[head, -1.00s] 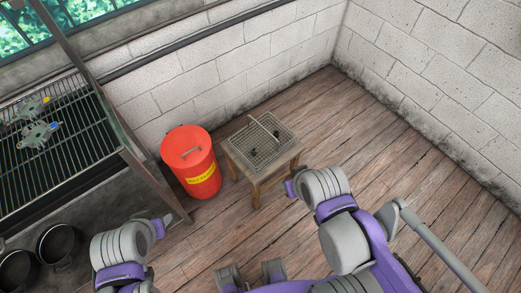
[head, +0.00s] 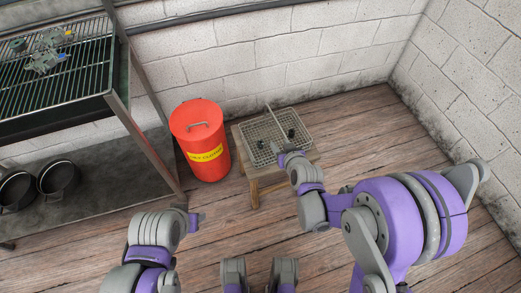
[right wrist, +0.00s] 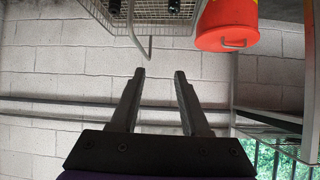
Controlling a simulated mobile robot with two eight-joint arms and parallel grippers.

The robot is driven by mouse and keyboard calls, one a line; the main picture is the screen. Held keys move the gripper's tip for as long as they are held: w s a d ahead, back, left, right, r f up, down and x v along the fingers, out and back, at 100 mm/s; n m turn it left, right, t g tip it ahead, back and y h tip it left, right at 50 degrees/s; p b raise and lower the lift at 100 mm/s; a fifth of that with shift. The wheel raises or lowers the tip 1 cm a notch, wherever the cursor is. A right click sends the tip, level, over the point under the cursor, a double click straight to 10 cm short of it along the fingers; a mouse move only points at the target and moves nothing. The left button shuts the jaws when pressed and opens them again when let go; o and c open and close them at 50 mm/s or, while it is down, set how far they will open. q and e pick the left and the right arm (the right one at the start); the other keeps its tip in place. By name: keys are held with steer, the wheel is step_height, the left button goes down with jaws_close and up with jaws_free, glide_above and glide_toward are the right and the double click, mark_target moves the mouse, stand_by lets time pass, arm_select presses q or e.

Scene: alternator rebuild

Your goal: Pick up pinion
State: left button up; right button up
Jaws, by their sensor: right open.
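A wire basket (head: 262,127) with an upright rod-like handle sits on a small wooden table. Small dark parts lie in it, one (head: 291,132) at its right side; they are too small to tell which is the pinion. My right gripper (head: 281,153) is at the basket's front edge in the head view. In the right wrist view its fingers (right wrist: 160,74) are apart with nothing between them, and the basket (right wrist: 150,18) with dark parts (right wrist: 174,7) shows at the top. My left gripper (head: 198,220) is low, away from the table; its jaws are unclear.
A red can (head: 203,143) with a yellow label stands just left of the table. A wire rack bench (head: 85,100) with grey-green parts (head: 45,55) is at the left, black pots (head: 58,178) below it. Block walls close the back and right. The wooden floor at right is clear.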

steer(key=t+b, duration=0.2)
steer(key=b, duration=0.2)
glide_toward(261, 146)
steer(key=w, duration=0.1)
steer(key=w+f, duration=0.1)
steer(key=w, duration=0.1)
steer(key=shift+w+a+f+y, duration=0.1)
steer(key=shift+w+a+y, duration=0.05)
steer(key=shift+w+y, duration=0.15)
steer(key=shift+b+x, duration=0.6)
steer(key=shift+x, duration=2.55)
arm_select(q)
step_height(261, 146, down, 8)
steer(key=shift+w+r, duration=0.2)
steer(key=shift+w, duration=0.05)
arm_select(e)
steer(key=shift+s+a, duration=0.15)
steer(key=shift+c, duration=0.3)
jaws_close()
